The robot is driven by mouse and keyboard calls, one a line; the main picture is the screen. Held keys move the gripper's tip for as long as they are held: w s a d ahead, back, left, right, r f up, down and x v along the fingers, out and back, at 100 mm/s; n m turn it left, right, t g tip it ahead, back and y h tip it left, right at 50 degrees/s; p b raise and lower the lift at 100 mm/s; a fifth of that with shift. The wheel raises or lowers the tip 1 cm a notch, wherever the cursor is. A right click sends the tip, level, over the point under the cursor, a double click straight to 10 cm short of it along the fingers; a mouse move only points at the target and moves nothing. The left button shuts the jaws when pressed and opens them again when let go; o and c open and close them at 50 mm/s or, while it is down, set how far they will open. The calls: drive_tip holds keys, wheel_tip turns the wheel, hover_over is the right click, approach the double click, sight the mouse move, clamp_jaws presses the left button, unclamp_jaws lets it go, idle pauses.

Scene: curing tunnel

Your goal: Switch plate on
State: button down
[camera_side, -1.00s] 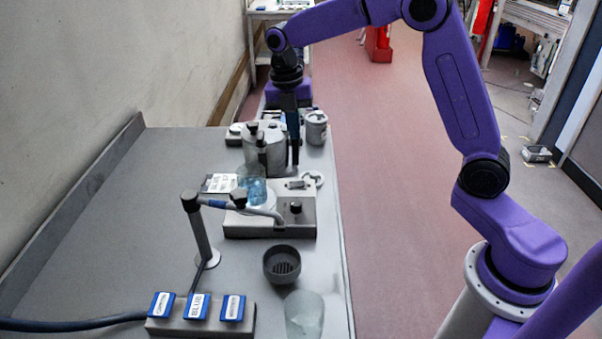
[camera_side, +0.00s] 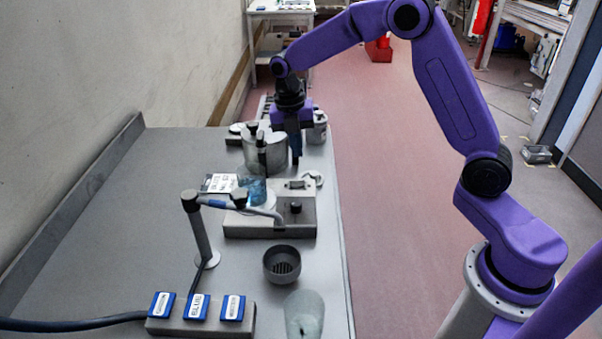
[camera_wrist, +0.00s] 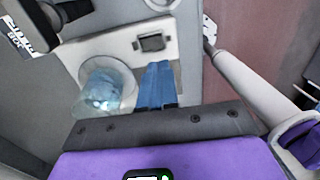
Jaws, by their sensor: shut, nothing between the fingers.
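The plate (camera_side: 240,226) is a grey box on the bench with a dark knob (camera_side: 296,207) on its right part. A small dark rocker switch (camera_side: 298,184) sits on its top behind the knob; the switch also shows in the wrist view (camera_wrist: 152,42). A clear beaker of blue liquid (camera_side: 254,186) stands at the plate's left part, and in the wrist view (camera_wrist: 103,88). My gripper (camera_side: 297,163) points down just behind the switch. Its blue fingers (camera_wrist: 160,66) are shut and empty. They appear apart from the switch; their height above the plate is unclear. The switch's position is unclear.
A metal pot (camera_side: 265,155) stands left of my gripper, with a lidded can (camera_side: 317,128) behind. A jointed stand (camera_side: 203,230) reaches toward the beaker. A dark bowl (camera_side: 282,264), a clear cup (camera_side: 304,314) and a block with blue buttons (camera_side: 197,307) occupy the front.

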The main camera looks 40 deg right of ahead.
sight(303, 183)
drive_tip(key=f, duration=0.8)
drive_tip(key=shift+s+d+f, duration=0.2)
drive_tip(key=shift+s+d, duration=0.15)
drive_tip(key=shift+s+d+f, duration=0.1)
drive_tip(key=shift+f, duration=0.1)
drive_tip(key=shift+w+a+r, duration=0.2)
drive_tip(key=shift+w+a, duration=0.4)
drive_tip(key=shift+a, duration=0.05)
wheel_tip(303, 183, up, 14)
drive_tip(key=w+a, duration=0.1)
idle(0.5)
